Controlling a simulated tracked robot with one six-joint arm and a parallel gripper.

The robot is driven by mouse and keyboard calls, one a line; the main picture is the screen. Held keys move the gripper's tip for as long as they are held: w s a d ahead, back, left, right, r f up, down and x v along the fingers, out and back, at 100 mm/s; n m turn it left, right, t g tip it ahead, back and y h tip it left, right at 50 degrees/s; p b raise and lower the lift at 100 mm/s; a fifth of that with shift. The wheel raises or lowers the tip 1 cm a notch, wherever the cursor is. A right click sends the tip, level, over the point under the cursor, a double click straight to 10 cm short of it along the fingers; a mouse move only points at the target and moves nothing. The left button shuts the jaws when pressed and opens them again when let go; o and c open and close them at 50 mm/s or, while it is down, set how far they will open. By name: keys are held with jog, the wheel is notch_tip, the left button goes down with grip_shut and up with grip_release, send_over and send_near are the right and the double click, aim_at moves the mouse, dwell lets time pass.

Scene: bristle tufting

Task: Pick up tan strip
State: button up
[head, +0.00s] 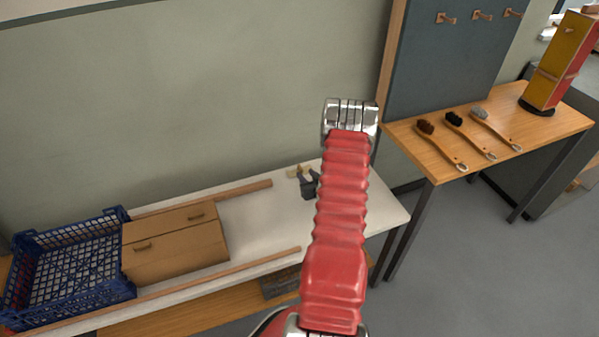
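My red ribbed arm (342,210) with its silver joint (350,117) rises in front of the white bench. No gripper fingers can be made out; the end of the arm seems hidden behind it. A small dark grey thing (309,186) with a pale tan piece (299,172) at its top shows on the bench, just left of my arm. Its right side is close to or behind the arm, and it is too small to tell what it is. I cannot tell whether the pale piece is the tan strip.
The white bench (375,213) carries a blue crate (70,310), a brown drawer box (175,243) and two long wooden rails (215,196). A wooden table (545,130) at right holds three brushes (445,148) and a yellow-red block (560,62). Grey floor (470,260) is open at lower right.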

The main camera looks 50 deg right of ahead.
aim_at(301, 169)
jog(key=shift+x, duration=1.6)
jog(key=shift+x, duration=2.65)
jog(key=shift+s+d, duration=0.1)
jog(key=shift+c, duration=0.3)
grip_shut()
